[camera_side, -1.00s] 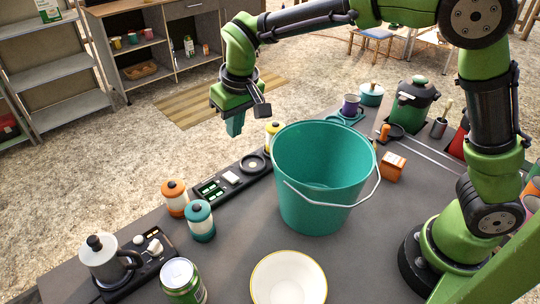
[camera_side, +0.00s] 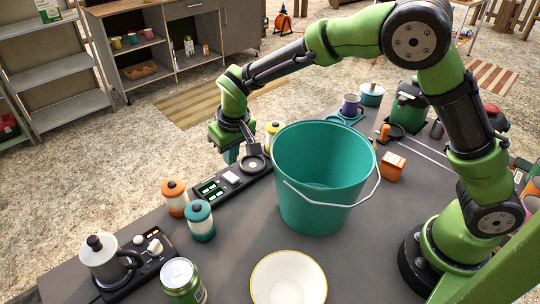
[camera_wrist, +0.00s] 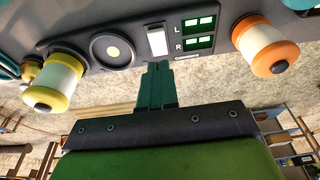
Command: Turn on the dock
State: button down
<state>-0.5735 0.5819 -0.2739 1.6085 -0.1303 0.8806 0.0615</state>
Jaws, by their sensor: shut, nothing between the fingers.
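The dock is a long black panel (camera_side: 210,194) along the table's far left edge. It has a pale rectangular switch (camera_side: 232,177), a round pad (camera_side: 253,163) and green display windows (camera_side: 209,188). In the wrist view the white switch (camera_wrist: 157,40) stands between the round pad (camera_wrist: 112,52) and the windows marked L and R (camera_wrist: 199,34). My gripper (camera_side: 231,158) is shut and empty, low over the dock's outer edge. In the wrist view its teal fingertips (camera_wrist: 158,68) appear just below the switch; I cannot tell whether they touch the dock.
An orange lantern (camera_side: 174,198) and a teal lantern (camera_side: 200,220) stand at the dock's near end, a yellow lantern (camera_side: 272,131) at its far end. A large teal bucket (camera_side: 318,180) stands close to the right. A moka pot (camera_side: 103,262), can (camera_side: 181,281) and bowl (camera_side: 288,280) are nearer.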

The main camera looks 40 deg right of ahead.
aim_at(229, 175)
jog(key=shift+s+f, duration=0.2)
jog(key=shift+f, duration=2.1)
jog(key=shift+f, duration=0.1)
jog(key=shift+s+f+t, duration=0.25)
jog(key=shift+f+t, duration=0.05)
jog(key=shift+t, duration=0.2)
jog(key=shift+w, duration=0.1)
jog(key=shift+w+r, duration=0.1)
jog(key=shift+w+r, duration=0.2)
jog(key=shift+w, duration=0.45)
